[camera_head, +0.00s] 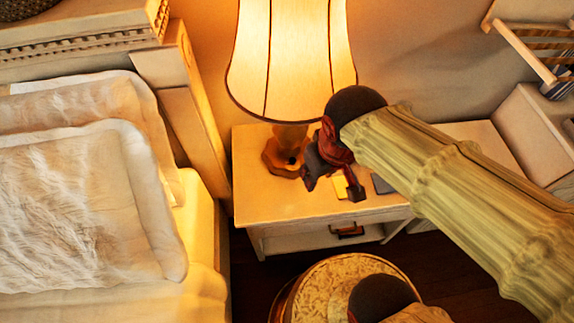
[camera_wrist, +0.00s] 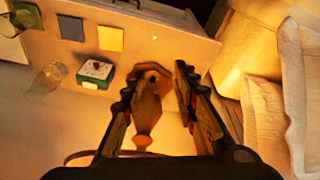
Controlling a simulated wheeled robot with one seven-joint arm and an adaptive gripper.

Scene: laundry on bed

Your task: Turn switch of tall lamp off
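The tall lamp (camera_head: 291,60) is lit, with a cream shade, and stands on a nightstand beside the bed. Its brown base (camera_head: 281,155) carries a small dark spot (camera_head: 292,160), which may be the switch. My gripper (camera_head: 332,182) is just right of the base, below the shade. In the wrist view my gripper (camera_wrist: 157,70) is open, its fingers apart on either side of the lamp base (camera_wrist: 146,108) in the picture. The dark spot also shows there (camera_wrist: 153,78), between the fingertips. I see no clear contact, and nothing is held.
The nightstand (camera_head: 255,200) also bears a green-and-white box (camera_wrist: 95,73), a glass (camera_wrist: 47,77), and yellow (camera_wrist: 110,38) and dark (camera_wrist: 70,28) squares. The bed (camera_head: 80,210) is at left. A round patterned stool (camera_head: 325,290) stands in front.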

